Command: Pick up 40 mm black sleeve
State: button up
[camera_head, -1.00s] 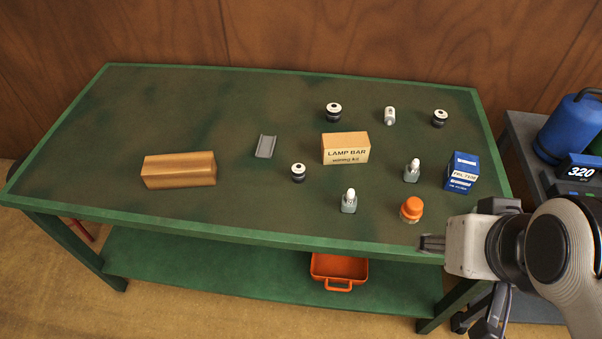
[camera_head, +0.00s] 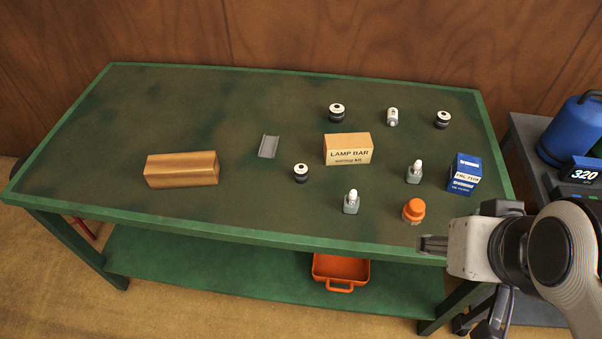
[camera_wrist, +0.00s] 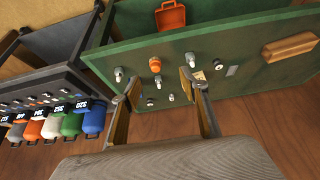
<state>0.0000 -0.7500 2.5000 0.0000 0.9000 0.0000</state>
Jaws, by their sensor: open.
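Three short black pieces with white tops stand on the green table (camera_head: 230,100): one at the back (camera_head: 337,113), one at the back right (camera_head: 442,120), and one near the middle (camera_head: 301,173). I cannot tell which is the 40 mm sleeve. My gripper (camera_head: 428,245) is at the table's front right edge, apart from all of them. In the wrist view my gripper (camera_wrist: 160,87) shows its two fingers spread with nothing held. A small dark piece with a pale top (camera_wrist: 150,102) shows between the fingers there.
A white cylinder (camera_head: 392,117) stands behind. A grey channel (camera_head: 268,147) and wooden block (camera_head: 181,170) lie left.

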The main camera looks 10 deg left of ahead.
jog(key=w+a+f+n+t, duration=0.1)
jog(key=w+a+f+t, duration=0.15)
jog(key=w, duration=1.05)
jog(key=n+t+y, duration=0.3)
jog(key=y, duration=0.1)
send_near(303, 173)
jog(key=w+d+r, duration=0.4)
jog(key=d+r, duration=0.1)
jog(key=d, duration=0.2)
jog(key=a+f+y, duration=0.1)
jog(key=a+f, duration=0.2)
jog(key=a+f+n+y, duration=0.1)
jog(key=a+f, duration=0.2)
jog(key=shift+s+a+f+n+t, duration=0.2)
jog(key=shift+f+n+t, duration=0.1)
jog(key=shift+f, duration=0.1)
jog(key=shift+s+a+f, duration=0.3)
jog(key=shift+a+f, duration=0.2)
jog(key=shift+f, duration=0.1)
jog(key=shift+x, duration=1.3)
